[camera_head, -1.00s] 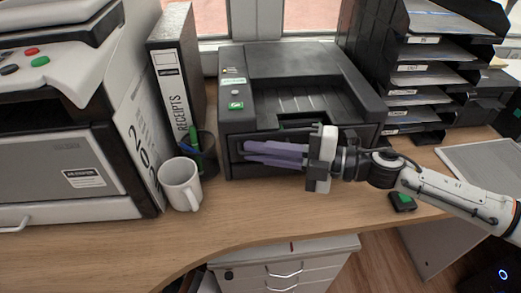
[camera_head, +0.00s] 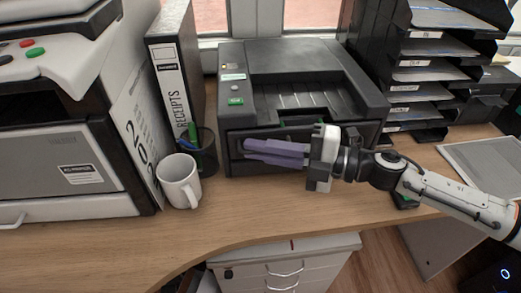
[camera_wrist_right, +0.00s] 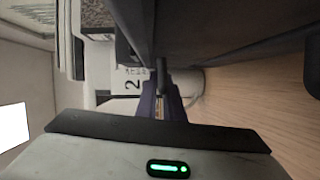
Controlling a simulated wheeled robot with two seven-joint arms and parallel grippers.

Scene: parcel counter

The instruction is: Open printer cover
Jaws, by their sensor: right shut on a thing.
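The dark printer (camera_head: 300,62) stands at the back middle of the desk. Its front cover (camera_head: 236,164) looks upright and closed, and is partly hidden by my right gripper. My right gripper (camera_head: 262,150), with purple fingers, reaches in from the right across the printer's front. In the right wrist view its fingers (camera_wrist_right: 162,103) are shut on a small dark bar-like part (camera_wrist_right: 162,72) at the printer's front, apparently the cover's handle. The fingers hide most of this part in the head view. My left gripper is out of view.
A white mug (camera_head: 179,182) and a pen cup (camera_head: 205,155) stand left of the printer, beside a receipts binder (camera_head: 172,85). A larger machine (camera_head: 70,160) is at far left. Black paper trays (camera_head: 425,70) stand right. The desk front is clear.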

